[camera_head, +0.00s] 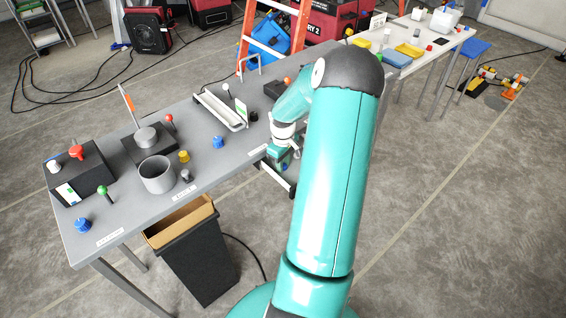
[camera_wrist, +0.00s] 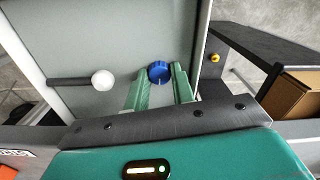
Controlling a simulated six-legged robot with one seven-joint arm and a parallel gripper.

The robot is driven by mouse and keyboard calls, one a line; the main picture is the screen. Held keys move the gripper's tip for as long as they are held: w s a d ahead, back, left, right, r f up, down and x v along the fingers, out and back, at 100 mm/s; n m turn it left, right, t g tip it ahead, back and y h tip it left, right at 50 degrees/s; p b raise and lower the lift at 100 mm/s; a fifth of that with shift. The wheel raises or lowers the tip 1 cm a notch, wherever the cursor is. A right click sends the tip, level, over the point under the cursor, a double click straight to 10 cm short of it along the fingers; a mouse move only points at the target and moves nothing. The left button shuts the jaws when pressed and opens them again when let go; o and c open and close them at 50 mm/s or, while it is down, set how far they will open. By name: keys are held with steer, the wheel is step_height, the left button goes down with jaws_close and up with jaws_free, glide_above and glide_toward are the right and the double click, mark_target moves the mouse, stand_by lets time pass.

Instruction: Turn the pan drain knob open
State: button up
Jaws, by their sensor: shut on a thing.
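A round blue knob (camera_wrist: 159,72) sits on a pale grey surface in the wrist view. I take it for the pan drain knob. My gripper (camera_wrist: 161,80) has its two green fingers on either side of the knob and is shut on it. How far the knob is turned cannot be told. In the head view my gripper (camera_head: 284,166) is low at the front edge of the grey bench (camera_head: 222,167), right of the middle. My arm hides part of that area, and the pan cannot be made out clearly.
A white ball on a dark rod (camera_wrist: 102,79) lies left of the fingers in the wrist view. The bench bears a grey cup (camera_head: 157,175), another blue knob (camera_head: 218,142) and a long white tray (camera_head: 219,111). A black bin (camera_head: 203,262) stands below the front edge.

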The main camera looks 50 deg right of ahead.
steer(key=m, duration=0.4)
steer(key=shift+w+m, duration=0.1)
steer(key=shift+m, duration=0.2)
steer(key=m, duration=0.9)
steer(key=shift+m, duration=1.8)
steer(key=o, duration=1)
steer(key=shift+r, duration=0.1)
